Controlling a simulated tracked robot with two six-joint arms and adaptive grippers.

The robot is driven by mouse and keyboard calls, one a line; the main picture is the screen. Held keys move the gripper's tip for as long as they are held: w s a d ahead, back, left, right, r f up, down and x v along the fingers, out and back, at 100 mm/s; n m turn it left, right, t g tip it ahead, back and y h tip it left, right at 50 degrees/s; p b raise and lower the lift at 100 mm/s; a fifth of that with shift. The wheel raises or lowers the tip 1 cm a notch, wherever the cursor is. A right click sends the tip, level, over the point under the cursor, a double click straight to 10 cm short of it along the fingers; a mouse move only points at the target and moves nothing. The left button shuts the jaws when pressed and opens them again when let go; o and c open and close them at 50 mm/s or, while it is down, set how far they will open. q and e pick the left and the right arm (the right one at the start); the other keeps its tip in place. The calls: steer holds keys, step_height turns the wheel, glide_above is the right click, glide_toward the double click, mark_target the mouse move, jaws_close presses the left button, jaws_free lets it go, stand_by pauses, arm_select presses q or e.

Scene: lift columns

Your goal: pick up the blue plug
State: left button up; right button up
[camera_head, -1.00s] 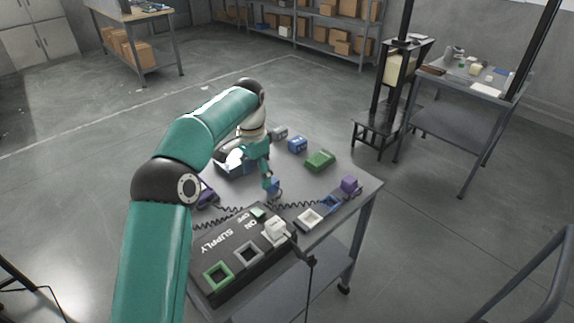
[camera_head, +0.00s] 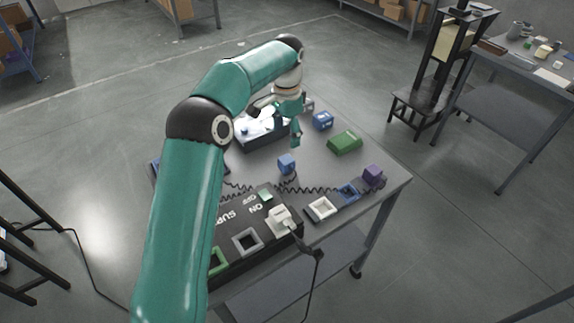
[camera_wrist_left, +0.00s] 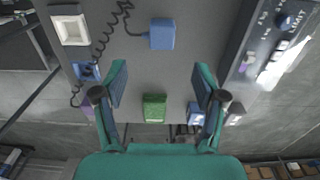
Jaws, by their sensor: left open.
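The blue plug (camera_head: 287,163) stands on the grey table (camera_head: 262,172) just behind the black supply box, joined to a coiled black cord. In the left wrist view the blue plug (camera_wrist_left: 162,34) is at the top middle, beyond the fingertips. My left gripper (camera_head: 296,138) is above the table, behind the plug and apart from it. In the left wrist view my left gripper (camera_wrist_left: 161,80) has its two fingers spread wide with nothing between them. My right gripper is in neither view.
A green block (camera_head: 344,142), another blue block (camera_head: 322,120) and a purple block (camera_head: 373,175) sit on the table. The supply box (camera_head: 262,228) with a white plug (camera_head: 280,218) is in front. A blue-framed socket (camera_head: 348,194) and white-framed socket (camera_head: 321,208) lie right of it.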

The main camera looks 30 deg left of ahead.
arm_select(q)
step_height(320, 180, down, 6)
steer(key=shift+w+a+f+p, duration=0.15)
steer(key=shift+f+p, duration=0.65)
steer(key=shift+f, duration=1.8)
steer(key=c, duration=1.3)
steer(key=shift+o, duration=0.2)
steer(key=shift+r, duration=0.15)
steer(key=shift+r, duration=0.45)
step_height(320, 180, up, 9)
steer(key=shift+w+r+b, duration=0.1)
steer(key=shift+r+b, duration=0.05)
steer(key=shift+b, duration=0.2)
step_height(320, 180, up, 9)
steer(key=p, duration=0.2)
glide_above(287, 159)
steer(key=shift+a+r+p, duration=0.1)
steer(key=shift+r+p, duration=0.75)
steer(key=shift+r, duration=0.15)
